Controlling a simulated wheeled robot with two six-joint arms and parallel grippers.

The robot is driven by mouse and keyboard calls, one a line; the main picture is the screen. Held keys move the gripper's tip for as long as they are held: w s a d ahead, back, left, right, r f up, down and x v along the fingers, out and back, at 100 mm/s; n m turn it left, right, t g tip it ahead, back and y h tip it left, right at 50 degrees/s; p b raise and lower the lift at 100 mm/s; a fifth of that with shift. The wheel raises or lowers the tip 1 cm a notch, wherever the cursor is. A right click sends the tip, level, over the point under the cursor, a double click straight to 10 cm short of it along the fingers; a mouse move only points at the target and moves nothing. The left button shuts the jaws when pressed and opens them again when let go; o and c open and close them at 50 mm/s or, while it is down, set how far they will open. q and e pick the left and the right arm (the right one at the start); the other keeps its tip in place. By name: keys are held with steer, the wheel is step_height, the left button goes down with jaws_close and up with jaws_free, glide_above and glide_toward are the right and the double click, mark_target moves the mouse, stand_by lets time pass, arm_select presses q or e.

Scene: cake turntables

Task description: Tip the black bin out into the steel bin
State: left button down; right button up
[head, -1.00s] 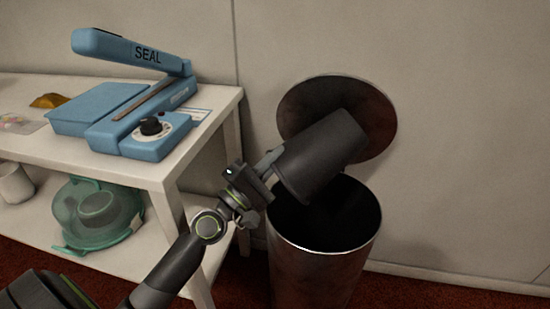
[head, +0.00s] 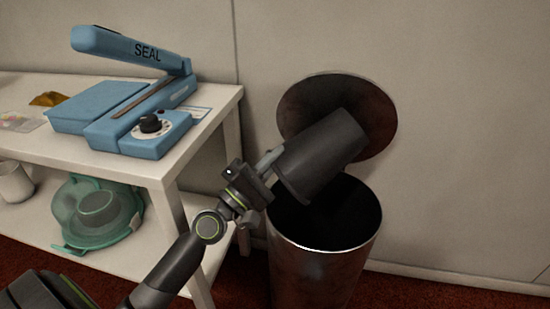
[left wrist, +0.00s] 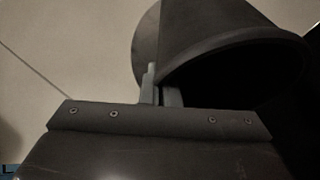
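The black bin (head: 322,157) is tilted well over above the steel bin, its base up to the right and its mouth facing down to the left. My left gripper (head: 268,161) is shut on its wall by the rim. In the left wrist view, the fingers (left wrist: 163,88) pinch the black bin (left wrist: 215,45), and its dark open mouth faces the lower right. The steel bin (head: 315,270) stands open below, its inside dark and its contents hidden. Its round lid (head: 378,120) is raised behind, near the wall. No falling contents show. My right gripper is out of view.
A white table (head: 160,170) on the left carries a blue sealer (head: 155,140). The wall is close behind the steel bin. Floor to the right is clear.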

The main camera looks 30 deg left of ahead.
arm_select(q)
step_height(320, 180, up, 6)
steer(key=p, duration=0.6)
steer(key=shift+r, duration=0.15)
